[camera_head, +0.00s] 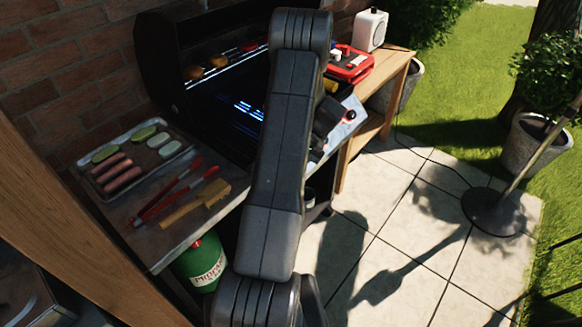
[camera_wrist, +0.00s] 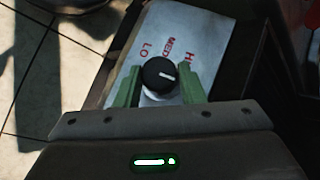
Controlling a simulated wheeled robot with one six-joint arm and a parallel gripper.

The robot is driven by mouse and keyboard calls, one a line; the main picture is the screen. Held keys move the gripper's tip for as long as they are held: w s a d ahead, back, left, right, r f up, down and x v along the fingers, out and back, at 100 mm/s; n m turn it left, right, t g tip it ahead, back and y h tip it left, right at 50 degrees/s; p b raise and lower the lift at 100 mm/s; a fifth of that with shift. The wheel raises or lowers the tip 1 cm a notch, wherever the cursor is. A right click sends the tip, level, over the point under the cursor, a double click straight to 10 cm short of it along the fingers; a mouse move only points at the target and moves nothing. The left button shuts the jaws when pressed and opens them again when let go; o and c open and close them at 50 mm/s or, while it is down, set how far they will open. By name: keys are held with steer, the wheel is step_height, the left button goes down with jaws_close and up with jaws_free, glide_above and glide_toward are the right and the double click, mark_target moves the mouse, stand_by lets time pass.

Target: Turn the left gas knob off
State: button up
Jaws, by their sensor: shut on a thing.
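In the wrist view, a round black knob (camera_wrist: 158,77) with a white pointer line sits on a pale control panel (camera_wrist: 140,38). Red letters LO, MED and HI curve around it. The pointer line is turned toward the right, on the HI side. My gripper (camera_wrist: 160,88) has its two green fingers closed on either side of this knob. In the head view, my arm covers much of the grill (camera_head: 160,75) and its front panel (camera_head: 345,128), so this knob is hidden there. Blue flames (camera_head: 249,111) glow inside the grill.
A side shelf on the left holds a tray (camera_head: 112,190) of food, red tongs (camera_head: 165,195) and a wooden tool (camera_head: 197,204). A green gas bottle (camera_head: 203,262) stands below. A wooden table (camera_head: 386,85) with a red case (camera_head: 350,66) stands right. Open paving lies in front.

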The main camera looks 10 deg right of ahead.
steer(key=o, duration=1)
steer(key=b+v, duration=0.2)
steer(key=v, duration=1.2)
steer(key=p+x, duration=0.2)
steer(key=x, duration=1.2)
